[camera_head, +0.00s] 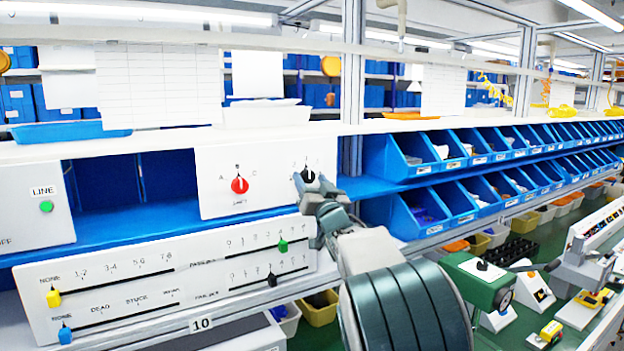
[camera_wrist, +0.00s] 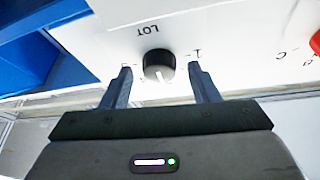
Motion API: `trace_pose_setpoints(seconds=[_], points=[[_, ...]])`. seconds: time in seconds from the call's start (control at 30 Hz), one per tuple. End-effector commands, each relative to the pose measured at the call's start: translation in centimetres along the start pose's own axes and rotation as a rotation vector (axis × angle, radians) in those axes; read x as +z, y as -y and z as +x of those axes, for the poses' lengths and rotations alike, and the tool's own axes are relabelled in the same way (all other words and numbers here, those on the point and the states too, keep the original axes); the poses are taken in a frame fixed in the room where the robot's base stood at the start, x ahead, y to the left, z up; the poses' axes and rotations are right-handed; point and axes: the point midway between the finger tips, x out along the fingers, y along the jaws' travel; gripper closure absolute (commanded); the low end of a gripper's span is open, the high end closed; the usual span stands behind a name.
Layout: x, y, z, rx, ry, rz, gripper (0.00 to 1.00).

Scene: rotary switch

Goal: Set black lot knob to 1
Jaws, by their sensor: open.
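The black LOT knob (camera_head: 308,176) is on the upper white panel, right of the red knob. In the wrist view, which shows the panel upside down, the black knob (camera_wrist: 158,63) has a white pointer line toward the picture's bottom. A mark like a 1 stands to its right there; a mark to its left is partly hidden by a finger. My gripper (camera_wrist: 160,75) is open, with one finger on each side of the knob and a visible gap to each. In the head view my gripper (camera_head: 311,190) covers part of the knob and its label.
The red knob (camera_head: 239,185) with letter marks is left on the same panel (camera_head: 215,163). Below is a slider panel (camera_head: 165,285) with yellow, blue, green and black sliders. Blue bins (camera_head: 417,211) stand to the right, and a green device (camera_head: 480,282) is at lower right.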

Motion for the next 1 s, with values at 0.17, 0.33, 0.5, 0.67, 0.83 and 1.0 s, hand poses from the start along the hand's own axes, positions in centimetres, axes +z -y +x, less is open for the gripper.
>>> trace_pose_setpoints(seconds=[0.17,0.33,0.5,0.67,0.83,1.0], points=[[0.05,-0.01,0.07,0.000,0.000,0.000,0.45],[0.04,-0.01,0.05,0.000,0.000,0.000,0.70],[0.04,-0.01,0.04,0.000,0.000,0.000,0.90],[0.12,-0.07,-0.01,-0.004,-0.001,-0.011,0.90],[0.33,-0.23,-0.12,-0.024,-0.004,-0.058,0.90],[0.47,-0.44,-0.20,-0.064,-0.012,-0.156,0.89]])
